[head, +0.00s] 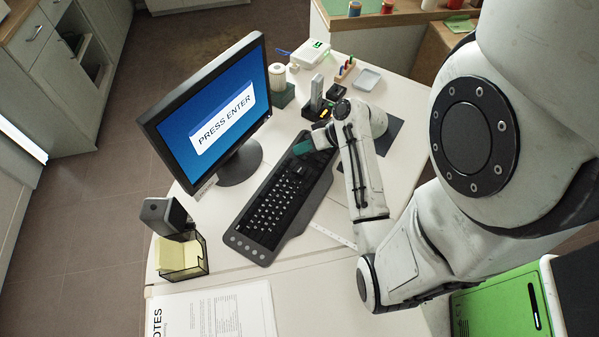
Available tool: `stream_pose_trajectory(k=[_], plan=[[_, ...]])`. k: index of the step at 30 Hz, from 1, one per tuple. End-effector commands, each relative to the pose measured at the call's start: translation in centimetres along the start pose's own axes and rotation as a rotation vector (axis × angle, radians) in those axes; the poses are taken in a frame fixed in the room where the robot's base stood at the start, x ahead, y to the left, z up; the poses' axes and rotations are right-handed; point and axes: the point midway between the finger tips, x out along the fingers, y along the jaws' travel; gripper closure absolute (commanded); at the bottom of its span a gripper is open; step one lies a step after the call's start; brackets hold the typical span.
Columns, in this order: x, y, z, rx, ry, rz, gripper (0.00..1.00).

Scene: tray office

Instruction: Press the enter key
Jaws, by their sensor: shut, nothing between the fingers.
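The black keyboard (236,243) lies on the white desk in front of the monitor, its long side running from lower left to upper right. The monitor (213,105) shows a blue screen with the words PRESS ENTER. My gripper (305,149) is shut and empty, with teal fingers, over the far upper-right end of the keyboard. It hides some keys there. I cannot tell whether it touches them. The enter key is too small to pick out among the keys.
Near my wrist stand a black desk organizer (318,103), a peg rack (345,68) and a small grey tray (367,79). A mesh holder with yellow notes (180,258) and a dark speaker-like box (165,215) stand left of the keyboard. Printed notes (215,312) lie at the front.

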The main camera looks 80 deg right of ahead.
Motion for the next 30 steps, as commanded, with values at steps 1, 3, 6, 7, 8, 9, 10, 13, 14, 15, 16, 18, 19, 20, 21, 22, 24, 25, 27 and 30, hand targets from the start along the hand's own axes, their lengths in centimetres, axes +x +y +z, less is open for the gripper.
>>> stream_pose_trajectory(k=[1,3,6,7,8,9,10,13,14,15,16,18,19,20,21,22,24,25,27,30], plan=[[0.9,0.7,0.6,0.001,0.001,0.001,1.0],[1.5,1.1,1.1,0.001,0.001,0.001,1.0],[2.3,1.7,1.7,0.0,0.001,0.001,1.0],[2.5,1.9,1.9,0.0,0.001,0.001,1.0],[2.8,2.1,2.0,0.0,0.001,0.001,1.0],[3.1,2.3,2.3,0.0,0.001,0.001,1.0],[3.2,2.4,2.4,0.0,-0.001,0.0,1.0],[4.0,2.9,2.9,0.001,-0.001,0.0,1.0],[4.1,3.0,3.0,0.0,-0.001,0.0,1.0],[4.3,3.1,3.1,0.0,-0.001,0.0,1.0],[4.4,3.2,3.2,0.0,-0.001,0.0,1.0],[4.5,3.3,3.3,0.0,-0.001,0.0,1.0],[4.5,3.3,3.3,0.0,-0.001,0.0,1.0],[4.5,3.3,3.3,0.0,-0.001,0.0,1.0],[4.5,3.3,3.3,0.0,0.0,0.0,1.0],[4.5,3.3,3.3,0.0,0.0,0.0,1.0],[4.5,3.3,3.3,0.0,0.0,0.0,1.0],[4.5,3.3,3.3,0.0,0.0,0.0,1.0],[4.5,3.3,3.3,0.0,0.0,0.0,1.0],[4.5,3.3,3.3,0.0,0.0,0.0,1.0]])
